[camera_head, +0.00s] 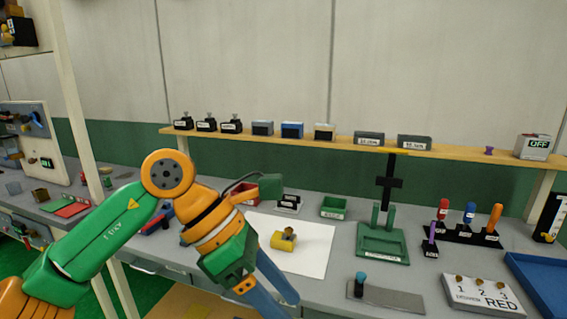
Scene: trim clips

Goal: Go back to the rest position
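My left arm comes in from the left, green and orange. Its gripper (284,305) hangs over the front part of the grey workbench (335,292), pointing down and to the right. Its two blue-grey fingers stand apart with nothing seen between them; one runs to the bottom edge of the picture. A yellow block with a tan knob (283,240) lies on a white sheet (315,248), just beyond the gripper and apart from it. My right gripper is not in view.
A wooden shelf (350,145) with small boxes runs along the back. A green fixture (382,243), a black rack (463,234) with coloured handles, a label plate (482,297) and a blue tray (540,285) stand to the right. A pale post (73,110) stands at left.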

